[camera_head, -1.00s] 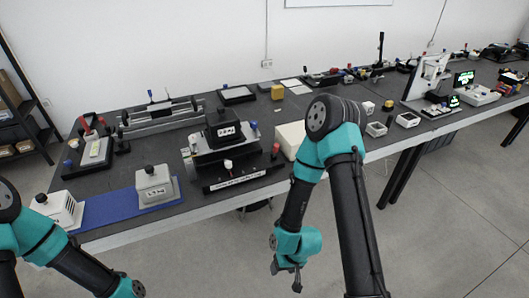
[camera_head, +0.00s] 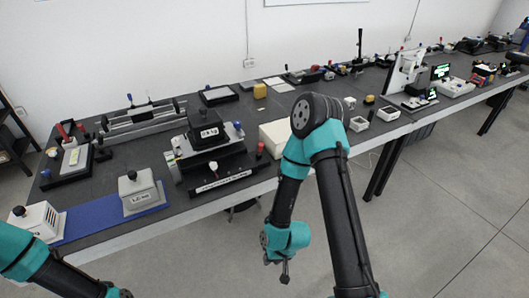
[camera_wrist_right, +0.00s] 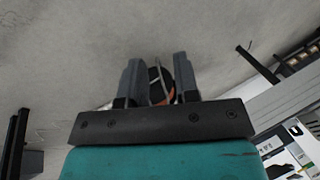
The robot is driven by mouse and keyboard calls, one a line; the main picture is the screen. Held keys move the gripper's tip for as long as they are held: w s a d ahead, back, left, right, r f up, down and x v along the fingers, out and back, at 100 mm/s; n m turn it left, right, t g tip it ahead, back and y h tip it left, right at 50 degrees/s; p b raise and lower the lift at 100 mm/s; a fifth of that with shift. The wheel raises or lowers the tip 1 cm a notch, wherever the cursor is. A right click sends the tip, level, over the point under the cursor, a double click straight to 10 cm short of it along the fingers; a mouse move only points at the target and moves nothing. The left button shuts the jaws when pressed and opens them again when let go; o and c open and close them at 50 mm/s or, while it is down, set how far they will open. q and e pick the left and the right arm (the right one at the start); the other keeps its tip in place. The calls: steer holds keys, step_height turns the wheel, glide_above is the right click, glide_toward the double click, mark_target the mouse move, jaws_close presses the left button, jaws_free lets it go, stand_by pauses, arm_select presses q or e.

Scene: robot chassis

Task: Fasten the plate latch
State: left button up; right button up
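No part is clearly marked as the plate latch, so I cannot tell which device bears it. A red-handled fixture with a pale plate (camera_head: 74,158) lies on the far left of the table. A black block device with a white label (camera_head: 207,135) stands on a dark base near the table's middle, with small blue, red and white knobs around it. My right gripper (camera_head: 284,273) hangs in front of the table, below its edge, away from all devices. In the right wrist view the two fingers (camera_wrist_right: 158,80) stand apart; a dark round thing shows between them, its contact unclear.
The long dark table (camera_head: 95,192) runs from front left to back right. A grey box (camera_head: 139,192) and a white box (camera_head: 36,220) sit on a blue mat (camera_head: 88,218). A cream box (camera_head: 280,135) stands behind my right arm. The floor in front is clear.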

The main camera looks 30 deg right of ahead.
steer(key=w+d+m+t, duration=0.1)
steer(key=w+t, duration=0.1)
steer(key=w, duration=0.1)
steer(key=w+d+m+t, duration=0.1)
steer(key=w+d, duration=0.1)
steer(key=w, duration=0.2)
steer(key=w+d+m+t, duration=0.1)
steer(key=w+t, duration=0.1)
steer(key=w, duration=0.1)
steer(key=shift+w+d+r+t, duration=0.3)
steer(key=shift+w+r, duration=0.05)
steer(key=shift+w, duration=0.05)
jaws_close()
steer(key=w+d+r+m+t+y, duration=0.2)
steer(key=w+d+r+m+t, duration=0.6)
steer(key=d+r+t, duration=0.5)
steer(key=w+d, duration=0.1)
steer(key=w, duration=0.1)
steer(key=shift+w+r+y, duration=0.25)
steer(key=shift+w+y, duration=0.05)
steer(key=shift+w, duration=0.05)
